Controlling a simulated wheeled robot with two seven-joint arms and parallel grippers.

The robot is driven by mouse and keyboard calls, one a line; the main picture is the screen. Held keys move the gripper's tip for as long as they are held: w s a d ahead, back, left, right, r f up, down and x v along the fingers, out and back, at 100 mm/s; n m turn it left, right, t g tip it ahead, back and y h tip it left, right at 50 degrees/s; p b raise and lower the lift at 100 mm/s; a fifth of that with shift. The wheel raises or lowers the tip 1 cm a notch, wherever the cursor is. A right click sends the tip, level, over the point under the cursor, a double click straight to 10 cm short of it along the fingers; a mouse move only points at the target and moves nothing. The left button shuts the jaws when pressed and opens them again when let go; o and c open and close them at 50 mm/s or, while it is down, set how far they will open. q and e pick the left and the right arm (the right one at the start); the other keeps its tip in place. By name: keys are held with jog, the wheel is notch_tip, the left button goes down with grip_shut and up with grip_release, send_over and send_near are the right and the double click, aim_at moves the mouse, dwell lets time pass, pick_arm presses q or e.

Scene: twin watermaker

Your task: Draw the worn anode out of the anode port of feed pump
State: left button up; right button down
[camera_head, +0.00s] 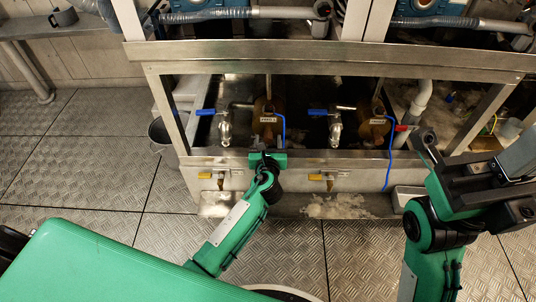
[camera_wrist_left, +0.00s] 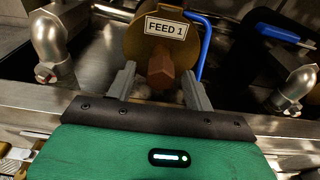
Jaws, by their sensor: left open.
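The feed pump labelled FEED 1 (camera_head: 266,106) is a brown-gold cylinder in the left bay of the steel bench; in the left wrist view the pump (camera_wrist_left: 133,38) fills the top middle. A reddish-brown hex-headed piece, seemingly the worn anode (camera_wrist_left: 161,70), sticks out of the pump's lower front. The port around it is hidden. My left gripper (camera_head: 266,155) is just in front of the pump. In the left wrist view its open fingers (camera_wrist_left: 158,80) stand either side of the hex head, with no clear contact. My right gripper (camera_head: 450,165) is at the right; its jaws are unclear.
A steel rail (camera_head: 330,158) runs along the bench front below the pumps. Taps with blue levers (camera_head: 318,112) stand beside them. A second pump (camera_head: 374,128) is to the right. Blue hoses (camera_head: 390,160) hang near the pumps.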

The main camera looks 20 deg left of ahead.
pick_arm(q)
jog(key=shift+w+a+f, duration=0.1)
jog(key=shift+w+a, duration=0.05)
jog(key=shift+w, duration=0.4)
grip_shut()
jog(key=shift+f+p+v, duration=0.2)
jog(key=shift+p+v, duration=0.25)
jog(key=shift+v, duration=1)
jog(key=shift+f+p+v, duration=0.25)
jog(key=shift+p+v, duration=0.2)
jog(key=shift+v, duration=1)
